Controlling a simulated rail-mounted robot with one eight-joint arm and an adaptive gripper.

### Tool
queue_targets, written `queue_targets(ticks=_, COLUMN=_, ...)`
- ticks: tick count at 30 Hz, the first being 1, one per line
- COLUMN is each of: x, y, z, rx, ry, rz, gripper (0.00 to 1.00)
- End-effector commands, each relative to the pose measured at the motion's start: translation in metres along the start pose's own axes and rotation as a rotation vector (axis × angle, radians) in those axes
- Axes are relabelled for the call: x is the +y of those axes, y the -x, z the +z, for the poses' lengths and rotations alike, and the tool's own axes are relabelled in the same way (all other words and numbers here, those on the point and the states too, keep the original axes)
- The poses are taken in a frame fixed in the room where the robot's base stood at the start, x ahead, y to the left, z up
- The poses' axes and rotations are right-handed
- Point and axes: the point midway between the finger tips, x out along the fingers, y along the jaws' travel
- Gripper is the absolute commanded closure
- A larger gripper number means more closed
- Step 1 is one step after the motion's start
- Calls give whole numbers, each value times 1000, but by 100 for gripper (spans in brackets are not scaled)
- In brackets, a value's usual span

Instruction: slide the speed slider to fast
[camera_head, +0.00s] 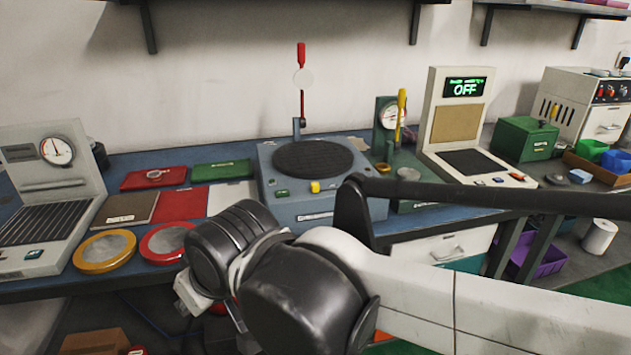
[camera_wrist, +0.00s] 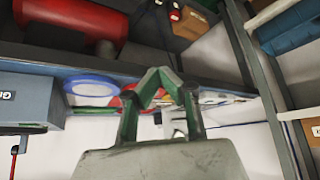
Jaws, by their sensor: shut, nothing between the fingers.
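A blue-grey machine (camera_head: 315,210) with a dark round disc (camera_head: 313,159) on top stands on the bench in the middle of the head view. On its sloped front are a yellow knob (camera_head: 314,187), which looks like the speed slider, and a green button (camera_head: 282,193). Its speed markings are too small to read. Part of a blue-grey housing (camera_wrist: 30,100) shows at the left of the wrist view. My gripper (camera_wrist: 158,84) is shut and empty in the wrist view, apart from that housing. My arm hides it in the head view.
A red lever (camera_head: 301,75) stands upright behind the disc. A yellow-rimmed ring (camera_head: 80,260) and a red-rimmed ring (camera_head: 150,255) lie at the bench's left front. A gauge machine (camera_head: 50,210) stands left; a machine whose display (camera_head: 465,87) reads OFF stands right. My arm crosses the foreground.

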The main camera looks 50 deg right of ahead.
Motion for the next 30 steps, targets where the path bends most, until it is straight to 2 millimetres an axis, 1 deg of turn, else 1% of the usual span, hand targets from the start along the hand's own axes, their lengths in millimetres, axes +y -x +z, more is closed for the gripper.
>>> queue_targets(ticks=7, x=0, y=0, z=0, rx=0, ry=0, rz=0, gripper=100)
queue_targets(ticks=8, x=0, y=0, z=0, rx=0, ry=0, rz=0, gripper=97)
queue_targets(ticks=11, x=2, y=2, z=-3, rx=-5, ry=-6, rz=4, gripper=84)
queue_targets(ticks=14, x=12, y=9, z=-16, rx=-27, ry=-29, rz=20, gripper=71)
queue_targets(ticks=15, x=19, y=14, z=-23, rx=-42, ry=-44, rz=30, gripper=67)
queue_targets(ticks=17, x=31, y=20, z=-36, rx=-70, ry=-72, rz=48, gripper=67)
queue_targets(ticks=21, x=67, y=37, z=-67, rx=-147, ry=-151, rz=93, gripper=67)
queue_targets(ticks=23, x=84, y=43, z=-79, rx=-180, ry=-185, rz=110, gripper=67)
queue_targets(ticks=27, x=125, y=57, z=-102, rx=-257, ry=-267, rz=146, gripper=67)
queue_targets(ticks=29, x=144, y=63, z=-111, rx=-290, ry=-301, rz=159, gripper=67)
queue_targets(ticks=30, x=157, y=68, z=-117, rx=-312, ry=-325, rz=168, gripper=67)
